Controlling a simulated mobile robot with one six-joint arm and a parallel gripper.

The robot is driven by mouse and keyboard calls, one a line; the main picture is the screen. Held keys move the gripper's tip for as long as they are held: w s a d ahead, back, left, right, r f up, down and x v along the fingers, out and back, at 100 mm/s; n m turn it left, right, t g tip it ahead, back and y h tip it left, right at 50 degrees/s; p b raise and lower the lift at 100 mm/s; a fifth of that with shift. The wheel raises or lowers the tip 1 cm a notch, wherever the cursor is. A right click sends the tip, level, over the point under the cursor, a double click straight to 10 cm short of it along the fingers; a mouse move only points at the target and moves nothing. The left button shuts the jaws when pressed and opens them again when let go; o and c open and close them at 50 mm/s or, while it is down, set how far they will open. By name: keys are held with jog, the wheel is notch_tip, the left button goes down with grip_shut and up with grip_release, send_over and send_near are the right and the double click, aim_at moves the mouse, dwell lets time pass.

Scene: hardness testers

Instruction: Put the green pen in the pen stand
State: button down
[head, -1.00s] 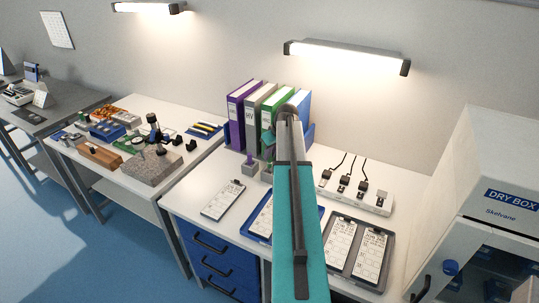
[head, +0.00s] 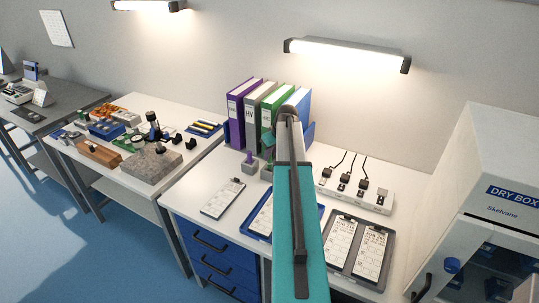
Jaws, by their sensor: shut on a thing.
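My teal arm reaches away from me over the white bench. Only a small teal part of my gripper (head: 268,140) shows left of the arm's far end, in front of the binders. It is shut on a thin thing, taken as the green pen; the arm and the distance hide most of it. Small grey holders stand on the bench just below: one (head: 250,168) has a purple upright thing in it, and another (head: 266,173) is partly behind the arm. My gripper is above these holders. I cannot tell whether the pen touches either.
Several binders (head: 247,112) stand close behind my gripper. A clipboard (head: 223,199), a blue tray (head: 262,238) and a grey tray (head: 338,268) lie nearer. A power strip (head: 356,193) and a dry box (head: 490,190) are at right.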

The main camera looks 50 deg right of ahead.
aim_at(271, 159)
jog(key=shift+f+b, duration=1)
jog(key=shift+f, duration=0.8)
jog(key=c, duration=1.6)
grip_release()
jog(key=shift+s+r, duration=0.1)
jog(key=shift+r, duration=0.05)
jog(key=shift+b+v, duration=1.6)
jog(key=shift+v, duration=5.15)
jog(key=shift+r, duration=0.1)
